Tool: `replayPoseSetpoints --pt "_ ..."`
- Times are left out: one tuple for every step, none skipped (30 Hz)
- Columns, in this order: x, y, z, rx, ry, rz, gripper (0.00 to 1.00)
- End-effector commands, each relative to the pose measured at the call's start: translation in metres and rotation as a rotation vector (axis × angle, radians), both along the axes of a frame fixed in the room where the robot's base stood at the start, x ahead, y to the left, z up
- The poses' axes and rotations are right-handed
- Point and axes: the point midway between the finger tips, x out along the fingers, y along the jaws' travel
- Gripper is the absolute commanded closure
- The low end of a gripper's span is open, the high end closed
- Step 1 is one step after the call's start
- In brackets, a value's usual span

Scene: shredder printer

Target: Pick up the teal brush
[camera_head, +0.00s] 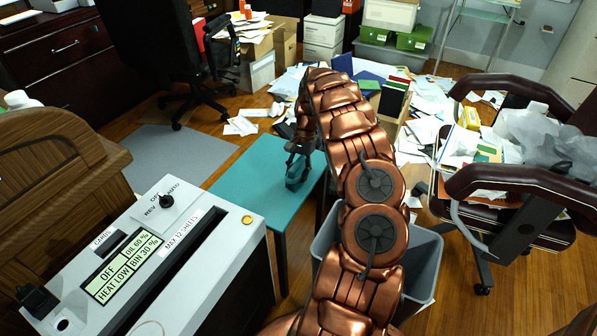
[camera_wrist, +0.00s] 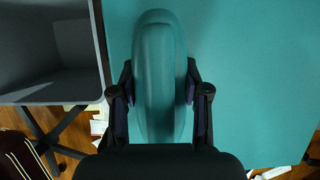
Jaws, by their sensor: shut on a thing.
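The teal brush (camera_wrist: 158,75) is a long rounded shape in the middle of the wrist view, over the teal table top. My gripper (camera_wrist: 158,88) has one finger against each side of it and is shut on it. In the head view, the brush (camera_head: 298,172) shows as a teal piece beneath my gripper (camera_head: 299,160) at the table. The teal table (camera_head: 246,183) has nothing else on its visible top. I cannot tell whether the brush touches the table or is slightly above it. My arm hides part of the table's right side.
A grey shredder (camera_head: 190,235) with a control panel stands at the front left. A grey bin (camera_head: 423,270) is right of the table and also shows in the wrist view (camera_wrist: 60,55). Papers and boxes clutter the floor behind. An office chair (camera_head: 515,200) stands at right.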

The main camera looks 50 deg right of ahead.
Motion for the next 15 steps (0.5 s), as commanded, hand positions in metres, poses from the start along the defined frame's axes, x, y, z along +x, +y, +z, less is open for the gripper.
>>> replayPoseSetpoints --pt "0.000 0.000 0.000 0.000 0.000 0.000 0.96" --pt "0.000 0.000 0.000 0.000 0.000 0.000 0.96" --pt "0.000 0.000 0.001 0.000 0.000 0.000 0.96" --pt "0.000 0.000 0.001 0.000 0.000 0.000 0.96" --pt "0.000 0.000 0.002 0.000 0.000 0.000 0.96" --pt "0.000 0.000 0.004 0.000 0.000 0.000 0.96" --pt "0.000 0.000 0.006 0.000 0.001 0.001 0.96" --pt "0.000 0.001 0.008 0.000 0.001 0.001 0.96" --pt "0.001 0.001 0.011 0.000 0.000 0.002 0.96" --pt "0.001 0.001 0.014 0.000 0.000 0.002 0.96" --pt "0.001 0.001 0.017 0.000 0.001 0.001 0.96" --pt "0.001 0.001 0.022 0.000 0.000 0.001 0.96" --pt "0.001 0.001 0.025 -0.001 0.000 0.001 0.96" --pt "0.001 0.001 0.029 -0.001 0.000 0.001 0.96" --pt "0.001 0.000 0.034 -0.002 0.000 0.001 0.96"
